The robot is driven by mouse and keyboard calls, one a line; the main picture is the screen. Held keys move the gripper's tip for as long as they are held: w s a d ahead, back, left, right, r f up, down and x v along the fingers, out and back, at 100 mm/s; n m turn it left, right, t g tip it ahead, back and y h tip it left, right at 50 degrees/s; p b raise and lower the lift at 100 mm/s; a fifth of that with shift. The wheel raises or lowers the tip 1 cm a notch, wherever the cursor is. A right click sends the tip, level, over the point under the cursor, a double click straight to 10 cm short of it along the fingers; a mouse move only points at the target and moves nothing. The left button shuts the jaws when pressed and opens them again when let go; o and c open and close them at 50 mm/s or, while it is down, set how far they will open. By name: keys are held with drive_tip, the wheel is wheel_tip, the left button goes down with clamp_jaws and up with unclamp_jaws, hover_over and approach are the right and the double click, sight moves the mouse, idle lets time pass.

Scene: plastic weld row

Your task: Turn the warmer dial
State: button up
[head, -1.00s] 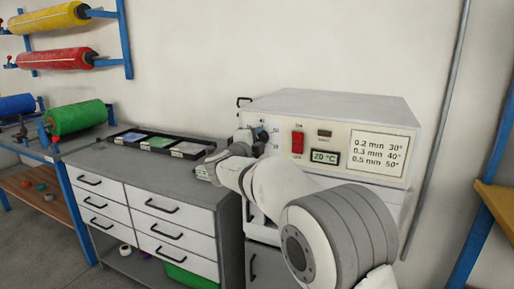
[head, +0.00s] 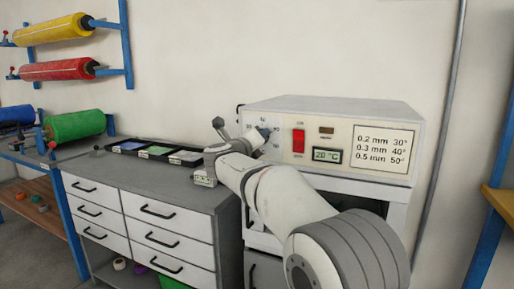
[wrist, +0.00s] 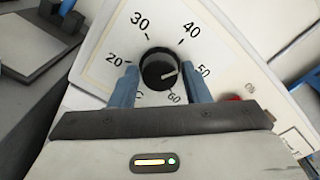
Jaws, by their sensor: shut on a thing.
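The warmer (head: 340,104) is a white box with a front panel. Its dial (wrist: 159,69) is a round black knob with a white pointer line, on a white scale marked 20 to 60. The pointer points roughly at 50. My gripper (wrist: 160,84) is shut on the dial, with one blue finger on each side of it. In the head view my gripper (head: 264,133) is at the panel's left end, and my wrist partly hides the dial. A red switch (head: 298,141) and a display (head: 327,155) reading 20 °C are right of the dial.
A placard (head: 381,150) on the panel lists 0.2 mm 30°, 0.3 mm 40°, 0.5 mm 50°. A grey-topped drawer cabinet (head: 165,212) with black trays (head: 187,158) stands left of the warmer. Colored rolls (head: 76,125) hang farther left.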

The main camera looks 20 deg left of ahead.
drive_tip(key=m+b, duration=0.3)
drive_tip(key=m, duration=0.3)
drive_tip(key=shift+f+b, duration=0.15)
drive_tip(key=shift+b, duration=0.15)
idle(0.4)
drive_tip(key=o, duration=1)
drive_tip(key=s, duration=0.7)
drive_tip(key=shift+s+a, duration=0.35)
